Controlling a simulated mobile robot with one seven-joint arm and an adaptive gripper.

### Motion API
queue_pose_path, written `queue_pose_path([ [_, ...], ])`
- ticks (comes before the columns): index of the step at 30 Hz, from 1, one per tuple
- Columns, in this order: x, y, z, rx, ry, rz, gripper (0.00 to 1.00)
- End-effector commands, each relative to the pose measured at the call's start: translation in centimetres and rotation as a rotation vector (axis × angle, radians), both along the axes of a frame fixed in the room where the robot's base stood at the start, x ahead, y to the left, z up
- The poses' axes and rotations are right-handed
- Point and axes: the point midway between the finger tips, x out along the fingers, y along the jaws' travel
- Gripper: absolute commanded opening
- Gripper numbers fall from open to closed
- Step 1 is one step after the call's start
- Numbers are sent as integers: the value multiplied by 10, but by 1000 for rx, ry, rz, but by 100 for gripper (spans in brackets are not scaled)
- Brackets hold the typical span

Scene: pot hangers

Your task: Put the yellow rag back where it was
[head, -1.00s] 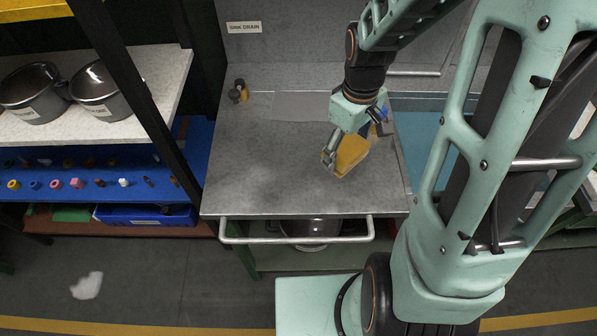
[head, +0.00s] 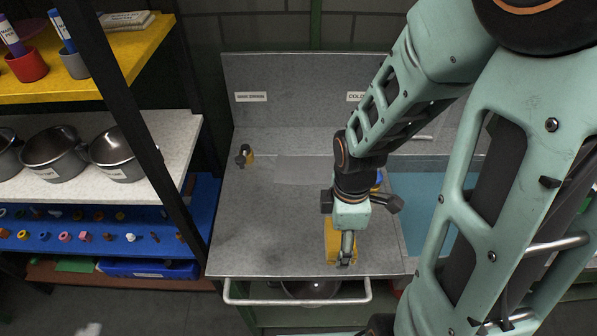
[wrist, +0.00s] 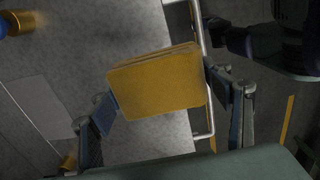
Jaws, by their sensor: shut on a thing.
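The yellow rag (head: 332,240) is a folded, slab-like cloth. It is over the front part of the grey counter (head: 265,225), left of the blue sink area. My gripper (head: 345,257) points down and is shut on the rag. In the wrist view the folded rag (wrist: 157,85) spans between the two blue-padded fingers of my gripper (wrist: 162,97). I cannot tell whether the rag touches the counter. The front handrail (head: 295,300) runs along the counter's front edge; it also shows in the wrist view (wrist: 202,70), right beside the rag.
A small dark and yellow item (head: 244,155) stands at the counter's back left. Shelves with pots (head: 55,152) and small coloured parts stand at the left. The counter's left half is mostly clear.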

Motion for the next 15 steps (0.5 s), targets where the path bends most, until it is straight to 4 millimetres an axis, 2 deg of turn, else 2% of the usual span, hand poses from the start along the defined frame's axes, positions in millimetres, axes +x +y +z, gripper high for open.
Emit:
queue_pose_path([
  [3,20,22,-21,1,-4,7,49],
  [8,45,49,-38,1,-4,5,49],
  [15,62,67,-69,1,-4,1,49],
])
